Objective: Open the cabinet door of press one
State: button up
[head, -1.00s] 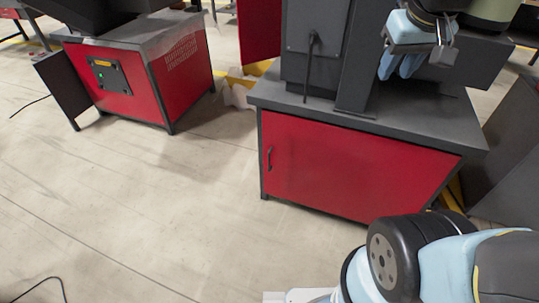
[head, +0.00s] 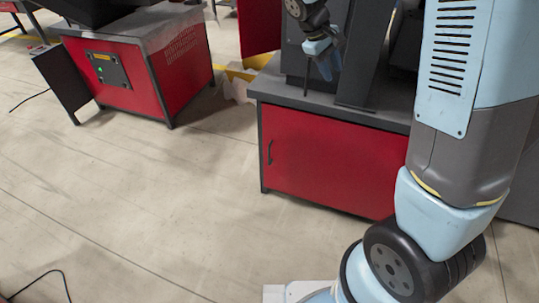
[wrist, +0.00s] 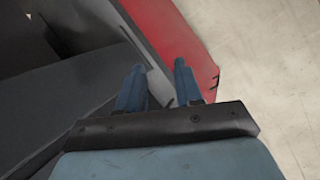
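The red cabinet door (head: 325,160) is on the front of the grey-topped press in the middle of the head view. It looks shut. Its dark vertical handle (head: 269,151) is near the door's left edge. The red front (wrist: 188,38) also shows in the wrist view, with a small dark bar (wrist: 215,83) at its edge that may be the handle. My gripper (head: 324,68) is above the press's worktop, higher than the handle and to its right. In the wrist view my gripper (wrist: 159,70) has its two blue fingers apart with nothing between them.
The grey worktop (head: 285,88) and dark press column (head: 362,55) are close to my gripper. Another red cabinet (head: 182,62) with a control panel stands at the left. The floor (head: 170,200) before the door is clear. A black cable (head: 50,273) lies at lower left.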

jog(key=w+a+f+n+t+h, duration=0.1)
jog(key=w+a+f+n+h, duration=0.15)
jog(key=w+a+f, duration=0.4)
jog(key=w+a+f+n+t+h, duration=0.1)
jog(key=a+f+n+h, duration=0.15)
jog(key=f, duration=0.75)
jog(key=w+a+f+n+t+h, duration=0.1)
jog(key=w+a+f+n, duration=0.3)
jog(key=f, duration=0.5)
jog(key=s+a+f+n+t+h, duration=0.1)
jog(key=a+f+n+t, duration=0.25)
jog(key=f, duration=0.45)
jog(key=a+f+n+t, duration=0.2)
jog(key=a+f, duration=0.2)
jog(key=f, duration=0.3)
jog(key=n+t+y, duration=0.3)
jog(key=n+t, duration=0.3)
jog(key=n, duration=0.2)
send_over(269, 164)
jog(key=f, duration=1.5)
jog(key=shift+w+f, duration=0.3)
jog(key=shift+f, duration=0.05)
jog(key=shift+c, duration=0.2)
grip_shut()
